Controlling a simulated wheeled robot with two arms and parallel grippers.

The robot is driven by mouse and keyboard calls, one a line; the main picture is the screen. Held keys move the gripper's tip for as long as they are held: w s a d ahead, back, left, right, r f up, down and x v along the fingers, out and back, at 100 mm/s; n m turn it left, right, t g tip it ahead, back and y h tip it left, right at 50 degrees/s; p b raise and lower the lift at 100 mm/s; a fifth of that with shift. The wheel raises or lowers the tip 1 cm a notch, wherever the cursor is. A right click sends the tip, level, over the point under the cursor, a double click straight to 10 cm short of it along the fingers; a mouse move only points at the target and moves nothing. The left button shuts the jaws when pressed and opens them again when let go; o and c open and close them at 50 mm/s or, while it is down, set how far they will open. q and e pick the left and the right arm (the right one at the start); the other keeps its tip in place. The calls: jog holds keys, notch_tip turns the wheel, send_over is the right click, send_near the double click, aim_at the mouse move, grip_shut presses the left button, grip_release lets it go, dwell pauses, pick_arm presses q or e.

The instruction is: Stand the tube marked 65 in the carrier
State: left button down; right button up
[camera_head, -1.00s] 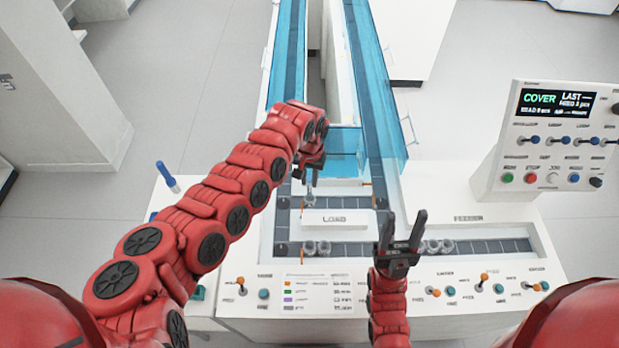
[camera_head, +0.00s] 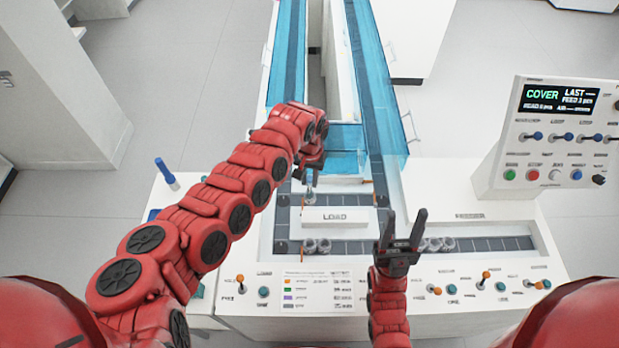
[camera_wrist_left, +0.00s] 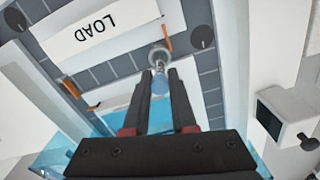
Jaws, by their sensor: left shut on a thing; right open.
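My left gripper (camera_head: 309,173) is over the track behind the white LOAD block (camera_head: 336,217). It is shut on a tube with a blue cap (camera_head: 309,183). In the left wrist view the blue cap (camera_wrist_left: 160,84) sits between the fingertips (camera_wrist_left: 160,76). The tube's lower end points at a round grey carrier (camera_wrist_left: 158,56) on the dark track, beside an orange pin. I cannot tell how deep the tube is in the carrier. No number is readable on the tube. My right gripper (camera_head: 404,222) is open and empty above the front panel.
A blue-capped tube (camera_head: 166,175) stands at the left. A control panel with a screen (camera_head: 557,98) is at the right. Blue clear walls (camera_head: 345,150) line the tracks behind.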

pick_arm(q)
jog(key=shift+f, duration=0.1)
jog(key=c, duration=0.7)
grip_release()
jog(key=shift+o, duration=0.2)
notch_tip(320, 180, up, 17)
jog(key=b, duration=0.3)
jog(key=shift+r, duration=0.2)
jog(key=shift+f, duration=0.1)
dwell(0.4)
